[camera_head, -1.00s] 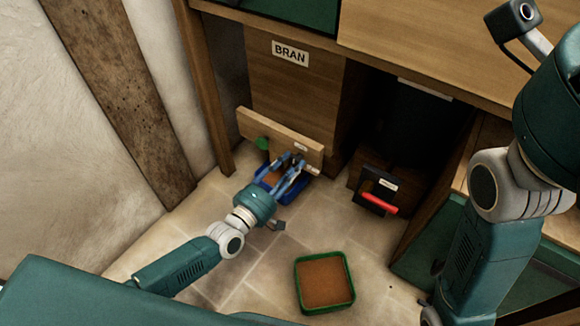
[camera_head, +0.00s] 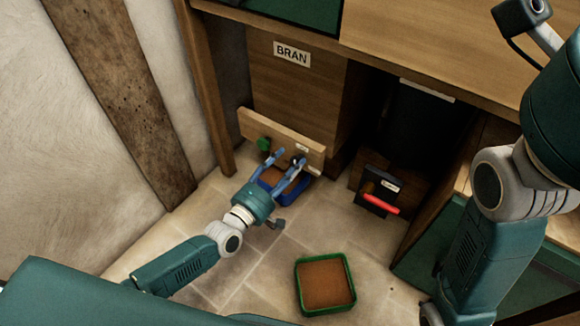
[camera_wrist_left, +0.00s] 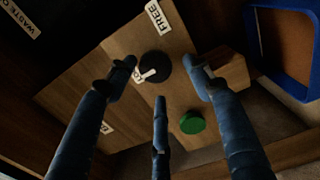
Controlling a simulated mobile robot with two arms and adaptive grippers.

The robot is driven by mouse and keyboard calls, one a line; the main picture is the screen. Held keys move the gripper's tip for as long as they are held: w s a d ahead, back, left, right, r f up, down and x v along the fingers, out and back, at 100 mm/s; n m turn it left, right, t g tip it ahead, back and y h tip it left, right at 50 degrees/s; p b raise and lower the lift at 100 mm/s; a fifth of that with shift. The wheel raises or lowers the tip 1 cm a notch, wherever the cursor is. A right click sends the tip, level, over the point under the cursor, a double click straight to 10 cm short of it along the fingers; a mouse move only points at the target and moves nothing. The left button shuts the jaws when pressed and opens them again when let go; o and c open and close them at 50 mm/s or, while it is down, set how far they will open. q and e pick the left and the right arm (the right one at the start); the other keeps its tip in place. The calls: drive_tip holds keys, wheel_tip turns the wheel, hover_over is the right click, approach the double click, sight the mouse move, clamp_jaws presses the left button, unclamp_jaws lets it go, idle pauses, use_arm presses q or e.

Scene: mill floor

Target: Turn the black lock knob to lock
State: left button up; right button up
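The black lock knob (camera_wrist_left: 155,68) is round with a white pointer, on a wooden board (camera_wrist_left: 180,40). A FREE label (camera_wrist_left: 158,17) is beside it, and a second small label is partly hidden by the knob and a finger. My left gripper (camera_wrist_left: 161,76) is open, with blue fingers apart on either side of the knob and a third finger below it. I cannot tell if any finger touches it. In the head view the left gripper (camera_head: 280,158) is at the board under the BRAN panel. My right gripper is out of view.
A green knob (camera_wrist_left: 192,122) sits on the same board. A blue-rimmed tray (camera_head: 290,201) is on the floor below the board. A green-rimmed tray (camera_head: 352,290) stands nearer. A dark box with a red handle (camera_head: 381,204) is to the right.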

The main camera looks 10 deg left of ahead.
use_arm(q)
drive_tip(key=shift+s+d, duration=0.1)
drive_tip(key=shift+d, duration=0.1)
drive_tip(key=shift+s+f, duration=0.1)
drive_tip(key=shift+s, duration=0.1)
drive_tip(key=v, duration=1.1)
drive_tip(key=shift+s+a, duration=0.2)
drive_tip(key=shift+s, duration=0.05)
